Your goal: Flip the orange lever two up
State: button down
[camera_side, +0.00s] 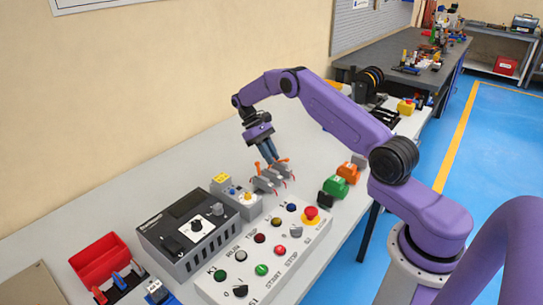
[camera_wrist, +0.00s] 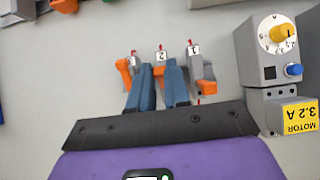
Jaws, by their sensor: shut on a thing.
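Three grey switch blocks stand in a row, tagged 1, 2 and 3 from right to left in the wrist view. The orange lever two (camera_wrist: 159,71) is between the blue fingers of my gripper (camera_wrist: 158,82), mostly hidden by them. My gripper is shut on it. Lever three (camera_wrist: 123,72) shows its orange handle just left of the fingers, and lever one (camera_wrist: 209,87) is just right of them. In the side view my gripper (camera_side: 271,161) reaches down to the switch row (camera_side: 268,182). Lever two's exact tilt cannot be told.
A grey motor unit (camera_wrist: 262,60) with a yellow knob stands right of the levers in the wrist view.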

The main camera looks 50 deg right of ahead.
jog(key=shift+w+g, duration=0.1)
jog(key=shift+g, duration=0.2)
dwell(0.4)
jog(key=c, duration=1.1)
grip_release()
jog(key=shift+v, duration=1.5)
notch_tip(320, 180, up, 7)
jog(key=shift+r, duration=0.1)
